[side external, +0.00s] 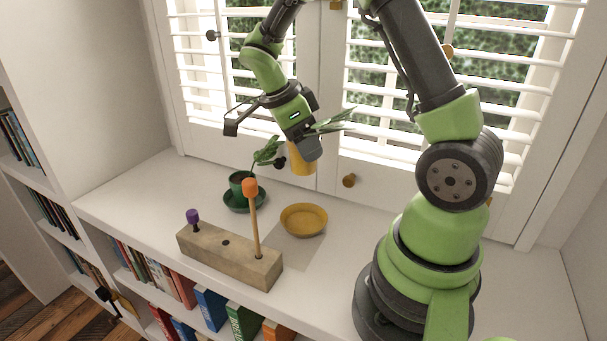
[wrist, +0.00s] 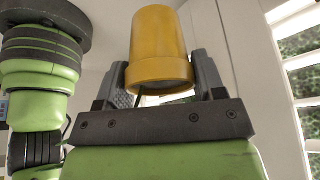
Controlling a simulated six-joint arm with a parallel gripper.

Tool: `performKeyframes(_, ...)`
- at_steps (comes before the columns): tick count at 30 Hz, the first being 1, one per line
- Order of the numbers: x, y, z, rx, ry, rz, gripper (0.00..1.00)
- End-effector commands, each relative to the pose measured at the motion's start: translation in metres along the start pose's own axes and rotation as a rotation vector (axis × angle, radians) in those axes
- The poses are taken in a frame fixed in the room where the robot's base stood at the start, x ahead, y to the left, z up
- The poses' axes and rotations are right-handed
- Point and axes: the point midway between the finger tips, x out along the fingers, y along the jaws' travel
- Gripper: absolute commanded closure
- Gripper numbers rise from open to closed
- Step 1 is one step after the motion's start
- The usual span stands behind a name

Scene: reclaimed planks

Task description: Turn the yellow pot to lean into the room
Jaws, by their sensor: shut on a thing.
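The yellow pot (side external: 302,160) is held in the air in front of the window shutters, above and behind the yellow saucer (side external: 303,221). Green leaves (side external: 333,122) show at the pot's upper right and appear to belong to its plant. My gripper (side external: 297,151) is shut on the pot. The yellow saucer is empty and rests partly over a pale grey square (side external: 296,251) on the white shelf top.
A green pot (side external: 241,182) with a leafy plant stands on a green saucer (side external: 239,204) left of the yellow saucer. In front is a wooden block (side external: 222,254) with a purple-knobbed peg (side external: 192,217) and a tall orange-topped stick (side external: 251,205). The shelf top right of the saucer is clear.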

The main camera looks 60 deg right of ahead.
Motion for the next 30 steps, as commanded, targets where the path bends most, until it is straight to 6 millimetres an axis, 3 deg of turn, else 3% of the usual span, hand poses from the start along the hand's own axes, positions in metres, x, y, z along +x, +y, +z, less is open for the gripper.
performKeyframes(3,-0.022,-0.001,-0.009,0.003,-0.003,-0.005,0.75)
performKeyframes(12,-0.049,0.0,-0.022,0.0,-0.001,-0.002,0.75)
performKeyframes(30,-0.068,0.0,-0.03,-0.001,0.001,0.0,0.75)
